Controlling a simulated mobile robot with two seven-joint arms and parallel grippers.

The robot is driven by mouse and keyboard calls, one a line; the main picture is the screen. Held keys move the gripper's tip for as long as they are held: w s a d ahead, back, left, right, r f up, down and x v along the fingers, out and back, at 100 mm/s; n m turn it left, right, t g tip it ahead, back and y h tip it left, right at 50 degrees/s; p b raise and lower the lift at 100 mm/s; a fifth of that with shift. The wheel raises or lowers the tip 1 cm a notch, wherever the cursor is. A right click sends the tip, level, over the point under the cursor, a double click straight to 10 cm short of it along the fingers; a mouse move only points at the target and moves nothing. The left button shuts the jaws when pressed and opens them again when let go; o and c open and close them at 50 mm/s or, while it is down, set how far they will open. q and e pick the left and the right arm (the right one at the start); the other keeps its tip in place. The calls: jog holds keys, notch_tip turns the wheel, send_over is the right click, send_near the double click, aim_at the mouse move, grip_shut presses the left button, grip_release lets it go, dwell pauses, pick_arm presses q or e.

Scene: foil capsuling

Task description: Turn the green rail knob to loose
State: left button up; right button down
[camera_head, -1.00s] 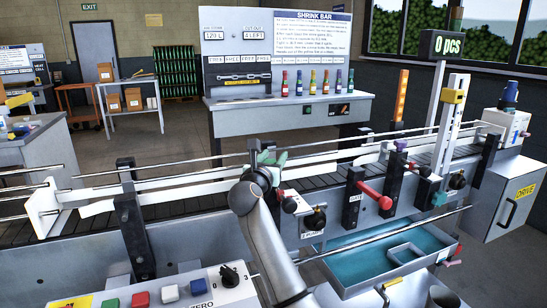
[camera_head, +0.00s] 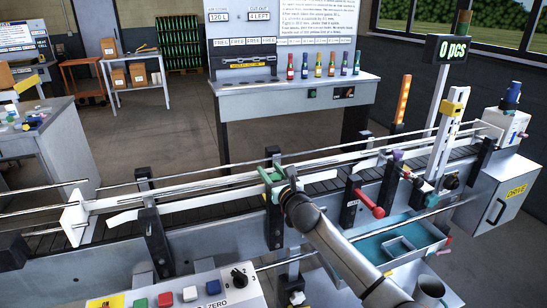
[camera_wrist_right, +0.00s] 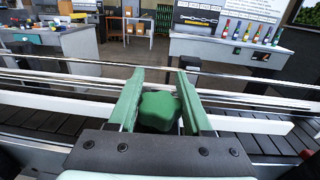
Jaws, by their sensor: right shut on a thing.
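The green rail knob (camera_wrist_right: 159,110) is a lobed green knob in the right wrist view. It sits between the two green fingers of my right gripper (camera_wrist_right: 156,100), which is shut on it. In the head view, my right gripper (camera_head: 272,174) is at the conveyor's guide rail, on top of a dark upright bracket (camera_head: 273,222). I cannot clearly tell the knob from the green fingers there. My left gripper is not in view.
Steel guide rails (camera_head: 220,177) run along the conveyor around the gripper. A red-handled knob (camera_head: 369,203) sits to the right on another bracket. A control panel (camera_head: 215,290) with coloured buttons is at the front. A bench (camera_head: 300,105) with several bottles stands behind.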

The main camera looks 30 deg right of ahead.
jog(key=n+y, duration=0.2)
jog(key=y, duration=0.2)
jog(key=shift+a+n, duration=0.15)
jog(key=shift+n, duration=0.25)
jog(key=n+y, duration=0.1)
jog(key=y, duration=0.1)
jog(key=n+y, duration=0.1)
jog(key=y, duration=0.1)
jog(key=shift+a+f, duration=0.1)
jog(key=shift+a, duration=0.3)
jog(key=shift+s+a+n+g+y+b, duration=0.1)
jog(key=shift+a+n+g+y+b, duration=0.1)
jog(key=shift+n+g+y+b, duration=0.6)
jog(key=shift+s+a+n+g+y+b, duration=0.1)
jog(key=shift+a+n+g+y+b, duration=0.1)
jog(key=shift+n+y+b, duration=0.6)
jog(key=shift+s+a+n+g+y+b, duration=0.1)
jog(key=shift+a+n+g+y+b, duration=0.3)
jog(key=shift+y, duration=0.8)
jog(key=shift+d, duration=0.15)
jog(key=shift+c, duration=1.6)
grip_release()
